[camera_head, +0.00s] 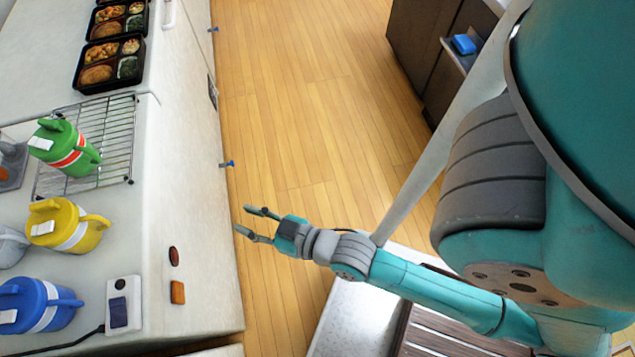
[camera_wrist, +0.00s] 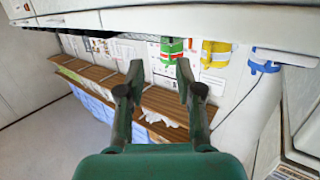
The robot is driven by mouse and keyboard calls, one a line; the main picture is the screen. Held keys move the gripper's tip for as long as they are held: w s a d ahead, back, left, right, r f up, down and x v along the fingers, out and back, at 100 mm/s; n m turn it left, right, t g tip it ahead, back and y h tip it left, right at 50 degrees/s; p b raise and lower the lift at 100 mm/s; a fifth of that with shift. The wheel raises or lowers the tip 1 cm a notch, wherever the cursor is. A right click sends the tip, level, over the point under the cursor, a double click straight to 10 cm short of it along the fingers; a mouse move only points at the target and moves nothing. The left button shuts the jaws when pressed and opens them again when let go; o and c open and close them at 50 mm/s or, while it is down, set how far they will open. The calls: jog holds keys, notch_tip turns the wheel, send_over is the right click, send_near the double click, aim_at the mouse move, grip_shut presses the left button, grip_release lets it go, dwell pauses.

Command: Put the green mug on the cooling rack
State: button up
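The green mug (camera_head: 66,148), with a red and white band, stands on the wire cooling rack (camera_head: 115,130) in the head view. It also shows in the wrist view (camera_wrist: 172,50), beyond my fingers. My gripper (camera_head: 250,223) is open and empty, out over the floor, to the right of the counter's front edge. It is well apart from the mug. In the wrist view my two fingers (camera_wrist: 155,85) are spread with nothing between them.
A yellow mug (camera_head: 68,226) and a blue mug (camera_head: 38,305) stand on the white counter (camera_head: 150,50) below the rack. Several black bento trays (camera_head: 108,65) lie above it. A small white device (camera_head: 123,303) with a cable lies near the blue mug. The wooden floor (camera_head: 300,90) is clear.

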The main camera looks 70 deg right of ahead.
jog(key=s+r+g, duration=0.1)
jog(key=s+r, duration=0.1)
jog(key=s, duration=1.7)
